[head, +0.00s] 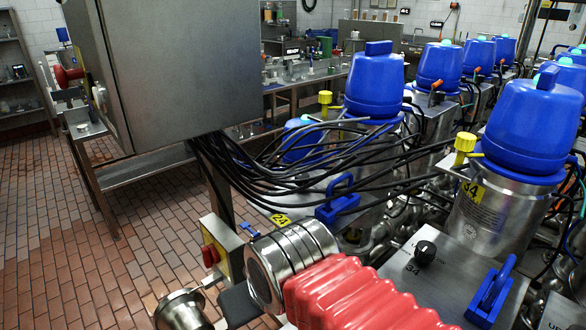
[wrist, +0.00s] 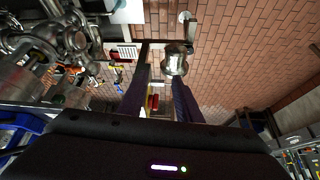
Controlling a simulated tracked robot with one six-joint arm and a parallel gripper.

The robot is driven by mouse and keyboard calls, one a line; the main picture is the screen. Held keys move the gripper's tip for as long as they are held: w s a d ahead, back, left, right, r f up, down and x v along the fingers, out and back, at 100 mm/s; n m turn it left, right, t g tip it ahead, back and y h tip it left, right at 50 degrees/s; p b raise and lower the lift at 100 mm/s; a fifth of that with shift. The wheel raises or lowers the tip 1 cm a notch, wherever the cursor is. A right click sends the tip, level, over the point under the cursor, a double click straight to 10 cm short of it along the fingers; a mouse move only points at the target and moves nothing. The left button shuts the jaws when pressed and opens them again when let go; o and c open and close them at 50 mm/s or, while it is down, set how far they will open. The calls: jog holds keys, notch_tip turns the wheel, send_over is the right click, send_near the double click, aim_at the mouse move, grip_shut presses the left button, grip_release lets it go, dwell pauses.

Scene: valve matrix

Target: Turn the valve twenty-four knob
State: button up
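A yellow label reading 24 (head: 281,219) is on a metal panel in the middle of the head view, beside a blue handle (head: 340,200). Black cables cross in front of this area, and I cannot make out the knob of valve twenty-four. A black knob (head: 425,252) sits on the neighbouring panel marked 34. In the wrist view my gripper (wrist: 159,80) has two dark fingers spread apart with nothing held between them. Its place relative to the knob is unclear. I cannot pick out the gripper in the head view.
A red ribbed part (head: 350,295) with steel rings fills the lower middle. A red switch on a yellow box (head: 222,252) is beside it. A grey cabinet (head: 180,70) with hanging cables blocks the upper left. Several blue-capped valves (head: 375,85) stand right. The tiled floor at left is clear.

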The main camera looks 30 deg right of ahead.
jog(key=shift+o, duration=0.2)
jog(key=shift+o, duration=0.7)
jog(key=shift+w+r, duration=0.1)
jog(key=shift+o, duration=0.7)
jog(key=shift+w+d+r, duration=0.15)
jog(key=shift+r, duration=0.15)
jog(key=shift+o, duration=0.3)
jog(key=w+d+r+m+h, duration=0.2)
jog(key=w+d+r, duration=0.4)
jog(key=r, duration=0.5)
jog(key=shift+w+d+h, duration=0.2)
jog(key=shift+d+h, duration=0.1)
jog(key=shift+d, duration=0.85)
jog(key=w+d+r+m+g+h, duration=0.1)
jog(key=w+d+r+m+h, duration=0.3)
jog(key=d+r, duration=0.9)
jog(key=w+f+m+g+y, duration=0.1)
jog(key=w+f+m+y, duration=0.1)
jog(key=w+f, duration=0.4)
notch_tip(320, 180, down, 2)
jog(key=shift+w+a+f+y, duration=0.2)
jog(key=shift+y, duration=0.7)
jog(key=shift+f, duration=0.15)
